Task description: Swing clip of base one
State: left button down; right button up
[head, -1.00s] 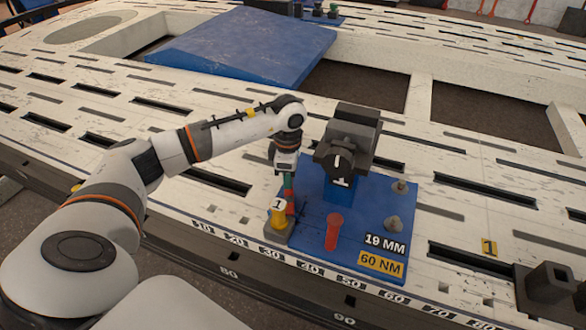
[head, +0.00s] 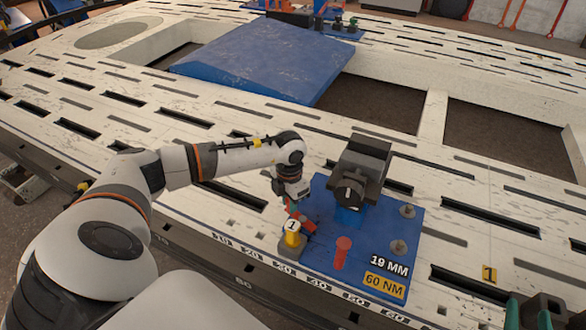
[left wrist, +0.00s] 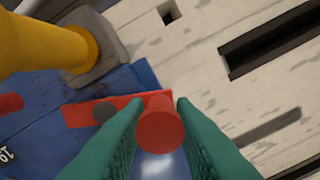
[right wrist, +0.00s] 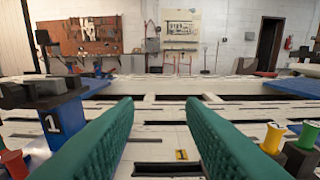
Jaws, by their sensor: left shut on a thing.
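Base one is a blue plate (head: 365,262) with a dark clamp block (head: 360,172), labelled 19 MM and 60 NM. A yellow post (head: 292,235) marked 1 stands on a grey foot at its left corner. The red clip (head: 308,224) lies beside that post; in the left wrist view its flat arm (left wrist: 82,112) has a dark pivot and an upright red knob (left wrist: 160,128). My left gripper (head: 291,204) is shut on the knob, one teal finger on each side. My right gripper (right wrist: 160,105) is open and empty; its teal fingers show at the head view's lower right.
Another red peg (head: 342,252) and two grey studs (head: 398,247) stand on the plate. The white slotted bench (head: 470,205) has large openings behind. A dark socket block (head: 546,306) sits at the lower right, near my right gripper. A yellow tag (head: 489,273) lies on clear bench.

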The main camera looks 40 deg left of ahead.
pick_arm(q)
jog(key=shift+s+n+p, duration=0.35)
jog(key=shift+n+p, duration=0.2)
jog(key=shift+n, duration=0.35)
jog(key=c, duration=2.2)
grip_release()
pick_arm(e)
notch_tip(320, 180, down, 6)
jog(key=s+d+g+h, duration=0.1)
jog(key=s+g, duration=0.1)
jog(key=g, duration=0.2)
jog(key=shift+s+d+g, duration=0.25)
jog(key=shift+d+g, duration=0.05)
jog(key=shift+f, duration=0.1)
pick_arm(q)
jog(key=c, duration=1.2)
grip_release()
jog(key=shift+s, duration=0.1)
